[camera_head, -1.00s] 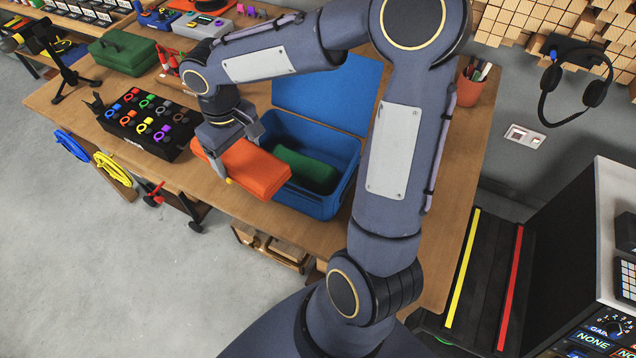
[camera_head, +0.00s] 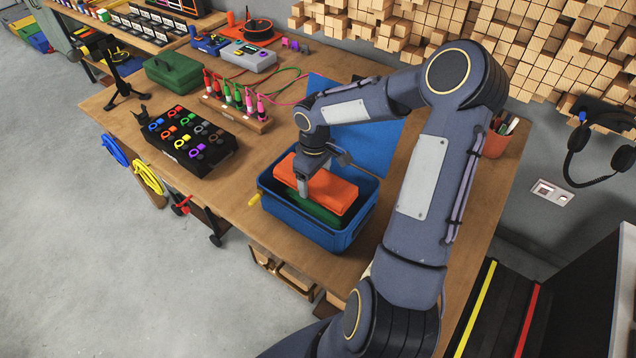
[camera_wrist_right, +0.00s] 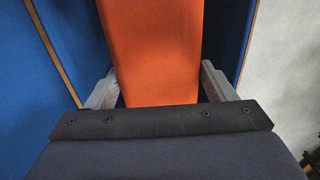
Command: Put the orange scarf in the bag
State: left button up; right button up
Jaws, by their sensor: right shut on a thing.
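The orange scarf (camera_head: 332,190) is a folded, block-like piece. It also shows in the wrist view (camera_wrist_right: 155,50), between the two fingers. My right gripper (camera_head: 304,184) is shut on its left part and holds it over the opening of the blue bag (camera_head: 322,234), about at rim height. The bag is box-shaped, with its blue lid (camera_head: 372,145) standing open at the back. A green folded piece (camera_head: 312,209) lies in the bag under the scarf, partly hidden. I cannot tell whether scarf and green piece touch. My left gripper is not in view.
A black tray (camera_head: 190,160) of colourful rings stands left of the bag. A wooden block with coloured plugs (camera_head: 240,118) and a green case (camera_head: 185,73) are behind it. A pen pot (camera_head: 497,140) stands right. A yellow handle (camera_head: 254,200) is at the bag's left side.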

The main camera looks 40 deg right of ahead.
aim_at(318, 186)
jog(key=shift+d+f, duration=0.2)
jog(key=f, duration=0.3)
jog(key=shift+d+f, duration=0.2)
jog(key=shift+d, duration=0.15)
jog(key=shift+f, duration=0.2)
jog(key=shift+f, duration=0.3)
jog(key=o, duration=1.1)
jog(key=shift+r, duration=0.1)
jog(key=shift+c, duration=0.2)
